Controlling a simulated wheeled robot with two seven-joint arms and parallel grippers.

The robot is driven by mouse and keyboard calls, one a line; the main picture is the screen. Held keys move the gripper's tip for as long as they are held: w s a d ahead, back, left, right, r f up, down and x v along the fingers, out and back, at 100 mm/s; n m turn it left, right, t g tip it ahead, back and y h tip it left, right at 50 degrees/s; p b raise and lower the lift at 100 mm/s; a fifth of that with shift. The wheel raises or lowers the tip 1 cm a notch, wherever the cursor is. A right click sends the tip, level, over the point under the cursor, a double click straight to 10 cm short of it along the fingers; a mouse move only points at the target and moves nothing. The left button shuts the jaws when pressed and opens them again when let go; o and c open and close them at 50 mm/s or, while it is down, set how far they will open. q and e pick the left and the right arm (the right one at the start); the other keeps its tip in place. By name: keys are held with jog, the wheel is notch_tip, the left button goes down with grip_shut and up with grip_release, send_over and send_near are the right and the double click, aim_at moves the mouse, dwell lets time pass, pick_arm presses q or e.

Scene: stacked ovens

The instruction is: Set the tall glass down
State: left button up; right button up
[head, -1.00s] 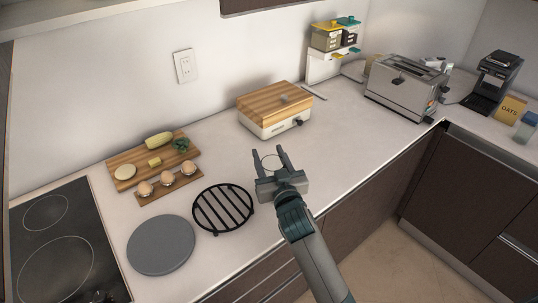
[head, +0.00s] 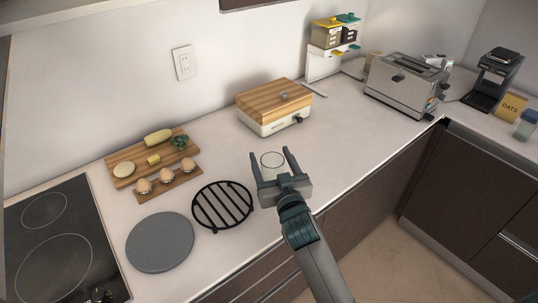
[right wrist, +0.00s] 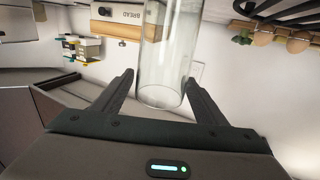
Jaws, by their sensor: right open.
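The tall clear glass (head: 272,160) is upright on the white counter, in front of the toaster-like box with the wooden top. In the right wrist view the glass (right wrist: 167,60) shows upside down, its open rim between the fingertips and its body running up out of the picture. My right gripper (head: 271,155) is open around the glass, with a finger on each side. In the right wrist view my gripper (right wrist: 160,82) shows gaps between the fingers and the glass. My left gripper is in neither view.
A black round rack (head: 222,206) lies just left of my right gripper. A grey round plate (head: 160,242), a board with eggs (head: 168,184) and a cooktop (head: 55,240) are further left. The box (head: 274,108) stands behind. Counter to the right is clear up to the toaster (head: 406,85).

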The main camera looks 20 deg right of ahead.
jog(key=s, duration=0.3)
jog(key=s+b, duration=0.1)
jog(key=s, duration=0.2)
jog(key=s+b, duration=0.1)
jog(key=s, duration=0.2)
jog(key=shift+s+a, duration=0.25)
dwell(0.6)
